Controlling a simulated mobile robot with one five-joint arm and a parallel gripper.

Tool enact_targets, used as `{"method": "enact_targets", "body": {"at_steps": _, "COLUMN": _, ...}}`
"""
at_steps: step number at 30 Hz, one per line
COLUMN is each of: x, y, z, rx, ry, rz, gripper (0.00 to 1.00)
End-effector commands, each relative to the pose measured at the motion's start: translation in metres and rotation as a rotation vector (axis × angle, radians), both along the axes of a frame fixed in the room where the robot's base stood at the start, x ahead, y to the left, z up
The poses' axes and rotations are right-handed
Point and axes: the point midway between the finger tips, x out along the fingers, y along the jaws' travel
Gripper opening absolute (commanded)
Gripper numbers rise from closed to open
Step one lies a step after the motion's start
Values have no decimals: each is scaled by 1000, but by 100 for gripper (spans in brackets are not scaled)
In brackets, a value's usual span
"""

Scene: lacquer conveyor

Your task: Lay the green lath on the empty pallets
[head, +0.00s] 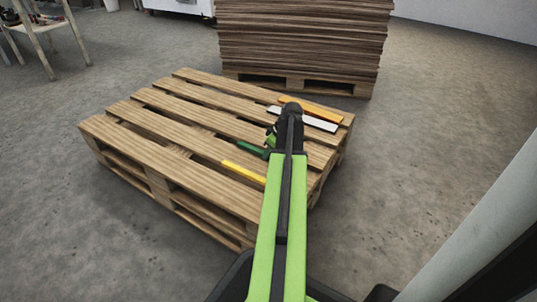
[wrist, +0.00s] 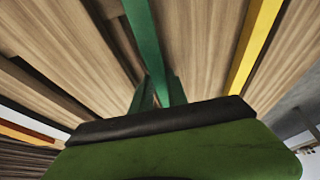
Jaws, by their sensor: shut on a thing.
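The green lath (head: 252,149) shows in the head view over the wooden pallets (head: 165,115), near their right side; its right end is hidden by my arm. In the wrist view the green lath (wrist: 146,40) runs from the top edge down between the fingers of my gripper (wrist: 157,95). My gripper (head: 271,140) is shut on the green lath. The lath is at or just above the slats; I cannot tell whether it touches them.
A yellow lath (head: 244,172) lies on the pallets nearer me. A white lath (head: 307,119) and an orange lath (head: 311,109) lie near the far right corner. A tall stack of boards (head: 305,42) stands behind. The left part of the pallets is clear.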

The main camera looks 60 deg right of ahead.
Motion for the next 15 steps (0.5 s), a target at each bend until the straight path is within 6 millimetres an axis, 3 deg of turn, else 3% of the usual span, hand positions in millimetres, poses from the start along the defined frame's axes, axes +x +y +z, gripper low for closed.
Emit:
{"method": "enact_targets", "body": {"at_steps": 1, "x": 0, "y": 0, "z": -4, "rx": 0, "ry": 0, "rz": 0, "gripper": 0}}
{"method": "enact_targets", "body": {"at_steps": 2, "x": 0, "y": 0, "z": -2, "rx": 0, "ry": 0, "rz": 0, "gripper": 23}}
{"method": "enact_targets", "body": {"at_steps": 6, "x": 0, "y": 0, "z": -2, "rx": 0, "ry": 0, "rz": 1, "gripper": 41}}
{"method": "enact_targets", "body": {"at_steps": 15, "x": 1, "y": 0, "z": -1, "rx": 0, "ry": 0, "rz": 1, "gripper": 41}}
